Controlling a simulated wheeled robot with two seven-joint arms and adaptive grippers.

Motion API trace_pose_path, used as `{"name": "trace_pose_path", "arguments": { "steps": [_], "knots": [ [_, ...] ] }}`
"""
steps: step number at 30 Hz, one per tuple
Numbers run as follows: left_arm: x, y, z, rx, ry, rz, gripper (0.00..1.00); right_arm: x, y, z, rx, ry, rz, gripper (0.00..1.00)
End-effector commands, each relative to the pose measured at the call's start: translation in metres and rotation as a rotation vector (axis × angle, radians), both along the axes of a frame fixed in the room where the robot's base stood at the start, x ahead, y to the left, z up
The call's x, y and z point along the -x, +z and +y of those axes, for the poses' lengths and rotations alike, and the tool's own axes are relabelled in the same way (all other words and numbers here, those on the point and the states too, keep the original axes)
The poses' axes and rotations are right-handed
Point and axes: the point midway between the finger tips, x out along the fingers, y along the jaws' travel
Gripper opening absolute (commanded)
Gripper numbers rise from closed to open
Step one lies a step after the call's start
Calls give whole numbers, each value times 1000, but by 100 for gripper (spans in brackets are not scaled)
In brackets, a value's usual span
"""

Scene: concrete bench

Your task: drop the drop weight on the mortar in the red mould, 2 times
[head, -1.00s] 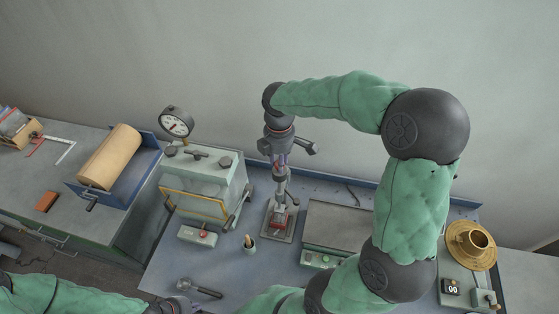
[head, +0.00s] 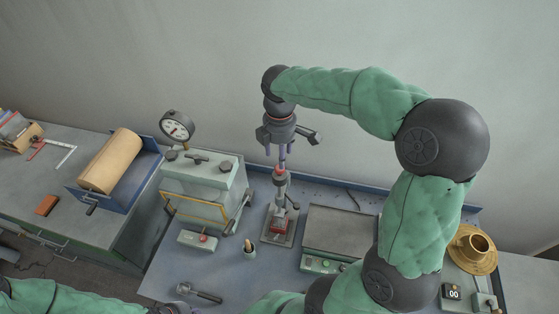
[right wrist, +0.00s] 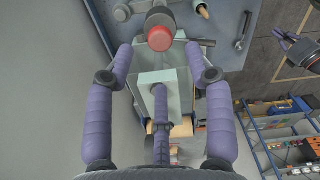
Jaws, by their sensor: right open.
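The mould sits on a small metal base plate on the bench; the mortar inside is too small to make out. My right gripper (head: 285,160) is above the weight, pointing down, with its fingers spread and empty. In the right wrist view the weight's red knob (right wrist: 159,39) shows beyond the spread fingers (right wrist: 160,75), apart from them. The mould is not clear there. My left gripper (head: 172,309) is only partly in view at the bottom edge.
A box with a dial gauge (head: 204,180) stands left of the mould, with a small switch box (head: 198,239) and a brush cup (head: 248,247) before it. A flat grey unit (head: 340,228) is close on the right.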

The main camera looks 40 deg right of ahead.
Motion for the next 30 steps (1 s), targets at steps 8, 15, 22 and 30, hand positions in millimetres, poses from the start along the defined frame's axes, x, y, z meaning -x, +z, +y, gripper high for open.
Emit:
{"name": "trace_pose_path", "arguments": {
  "steps": [8, 15, 22, 30],
  "knots": [
    [0, 0, 0, 0, 0, 0, 0, -1, 50, 0, 0, 1, -4, 54],
    [0, 0, 0, 0, 0, 0, 0, 0, 67, 0, 0, 1, -1, 54],
    [0, 0, 0, 0, 0, 0, 0, 0, 68, 0, 0, 1, -1, 54],
    [0, 3, 0, 0, 0, 0, 0, 0, 67, 0, 1, 73, 1, 0]
  ]
}}
